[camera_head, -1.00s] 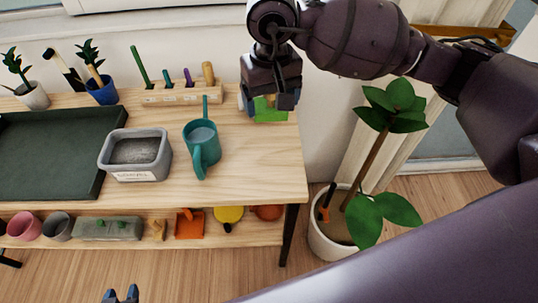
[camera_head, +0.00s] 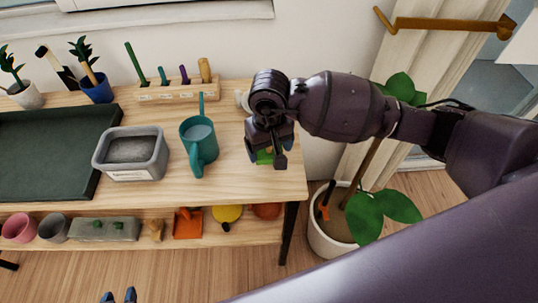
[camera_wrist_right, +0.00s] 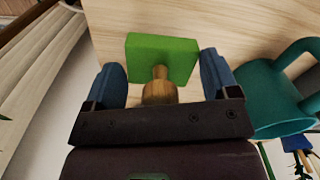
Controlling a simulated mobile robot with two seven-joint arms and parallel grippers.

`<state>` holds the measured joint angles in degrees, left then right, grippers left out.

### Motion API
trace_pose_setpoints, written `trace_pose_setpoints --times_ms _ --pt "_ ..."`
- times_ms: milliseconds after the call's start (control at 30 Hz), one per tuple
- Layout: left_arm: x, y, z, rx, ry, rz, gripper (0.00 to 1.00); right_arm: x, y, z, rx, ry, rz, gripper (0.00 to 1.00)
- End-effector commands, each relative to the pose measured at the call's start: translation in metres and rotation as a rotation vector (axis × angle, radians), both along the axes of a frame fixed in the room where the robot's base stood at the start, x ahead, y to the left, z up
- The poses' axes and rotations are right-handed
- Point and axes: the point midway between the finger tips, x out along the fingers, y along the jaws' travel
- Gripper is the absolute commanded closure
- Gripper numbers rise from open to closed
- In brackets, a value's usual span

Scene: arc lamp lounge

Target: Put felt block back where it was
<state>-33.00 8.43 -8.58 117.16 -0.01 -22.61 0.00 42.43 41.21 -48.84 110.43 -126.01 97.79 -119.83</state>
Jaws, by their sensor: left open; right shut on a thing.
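The felt block (camera_head: 264,158) is a green square pad with a wooden knob. My right gripper (camera_head: 270,148) is shut on it, over the right end of the wooden table top. In the right wrist view the green pad (camera_wrist_right: 165,52) and its knob (camera_wrist_right: 159,90) show between the blue fingers, with the table behind. I cannot tell whether the pad touches the table. My left gripper (camera_head: 120,297) is open and empty at the bottom edge, mostly out of view.
A teal watering can (camera_head: 199,143) stands left of my right gripper, beside a grey tub (camera_head: 131,170). A wooden rack (camera_head: 180,92) with several upright tools is behind. A dark green tray (camera_head: 50,185) fills the left. A potted plant (camera_head: 335,232) stands right of the table.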

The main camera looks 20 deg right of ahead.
Motion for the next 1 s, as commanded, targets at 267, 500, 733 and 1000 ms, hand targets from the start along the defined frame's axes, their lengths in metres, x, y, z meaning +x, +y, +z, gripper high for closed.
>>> trace_pose_setpoints --times_ms 267,500,733,1000 --pt "0.000 0.000 -0.005 0.001 0.006 -0.001 0.57 -0.001 0.000 -0.036 0.001 0.004 -0.001 0.38" --pt "0.003 -0.001 -0.002 0.000 -0.002 -0.002 0.57 0.000 0.000 -0.037 0.001 0.001 0.001 0.38" --pt "0.002 -0.001 -0.004 -0.001 0.001 -0.003 0.57 0.000 0.000 -0.041 0.000 0.001 0.000 0.15" --pt "0.003 -0.001 -0.003 -0.001 -0.002 -0.003 0.57 0.000 0.000 -0.040 0.001 0.001 0.000 0.00"
